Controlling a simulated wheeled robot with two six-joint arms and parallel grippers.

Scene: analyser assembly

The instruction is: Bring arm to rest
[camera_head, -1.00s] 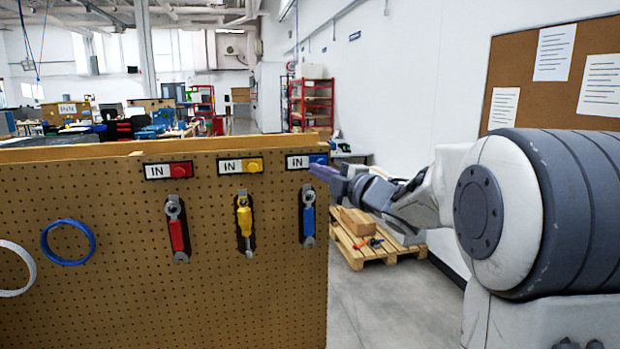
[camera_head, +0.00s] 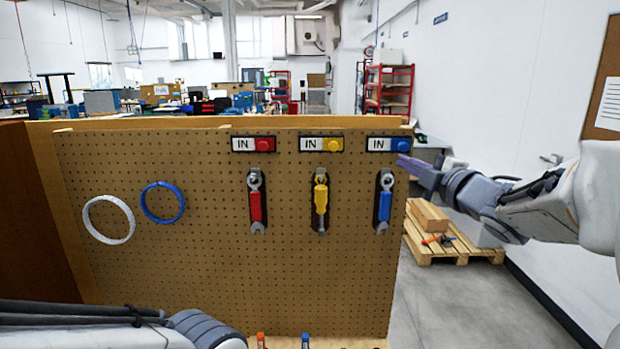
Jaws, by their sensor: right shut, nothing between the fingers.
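My right arm comes in from the right, raised beside the pegboard's right edge. My right gripper (camera_head: 415,168) is shut and empty, with its tip close to the blue button (camera_head: 400,144); I cannot tell whether it touches. The pegboard (camera_head: 170,260) carries a red (camera_head: 263,144), a yellow (camera_head: 333,144) and a blue button, each beside an "IN" label. Below them hang a red tool (camera_head: 256,205), a yellow tool (camera_head: 321,200) and a blue tool (camera_head: 385,205). Part of my left arm shows at the bottom left; its gripper is not visible.
A white ring (camera_head: 90,230) and a blue ring (camera_head: 147,212) hang on the board's left. A wooden pallet (camera_head: 470,252) with a box (camera_head: 430,215) stands on the floor behind at the right. Small orange and blue items stand at the bottom edge. A white wall bounds the right.

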